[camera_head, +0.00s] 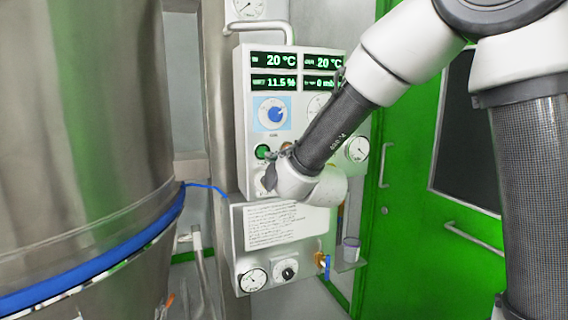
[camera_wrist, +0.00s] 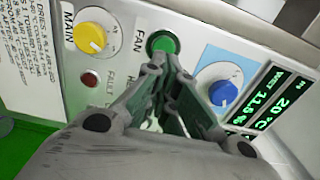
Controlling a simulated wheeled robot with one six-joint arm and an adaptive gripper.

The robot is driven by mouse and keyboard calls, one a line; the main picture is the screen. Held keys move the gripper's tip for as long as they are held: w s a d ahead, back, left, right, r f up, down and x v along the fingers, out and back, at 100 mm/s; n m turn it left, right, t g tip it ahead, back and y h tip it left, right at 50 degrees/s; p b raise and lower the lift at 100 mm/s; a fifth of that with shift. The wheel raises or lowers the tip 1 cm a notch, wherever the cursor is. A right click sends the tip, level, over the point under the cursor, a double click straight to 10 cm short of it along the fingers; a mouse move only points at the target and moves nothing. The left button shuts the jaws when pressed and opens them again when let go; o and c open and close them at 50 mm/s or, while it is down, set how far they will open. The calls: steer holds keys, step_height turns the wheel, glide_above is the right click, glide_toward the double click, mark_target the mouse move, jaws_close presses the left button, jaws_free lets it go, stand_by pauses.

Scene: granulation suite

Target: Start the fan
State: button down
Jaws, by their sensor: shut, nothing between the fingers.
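My gripper (camera_wrist: 163,72) is shut and empty. Its fingertips are right at the lower edge of the green button in the wrist view. I cannot tell whether they touch it. In the head view my wrist hides the lower right of the panel.
A yellow MAIN knob (camera_wrist: 91,37), a red fault lamp (camera_wrist: 91,79) and a blue knob (camera_wrist: 223,92) flank the button. Displays (camera_head: 273,60) read 20 °C and 11.5 %. A large steel vessel (camera_head: 80,120) stands left; a green door (camera_head: 400,200) is right.

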mark_target(267, 149)
steer(key=shift+x, duration=1.9)
steer(key=shift+w+a, duration=0.2)
steer(key=shift+w, duration=0.4)
steer(key=shift+r, duration=0.25)
steer(key=shift+w, duration=0.1)
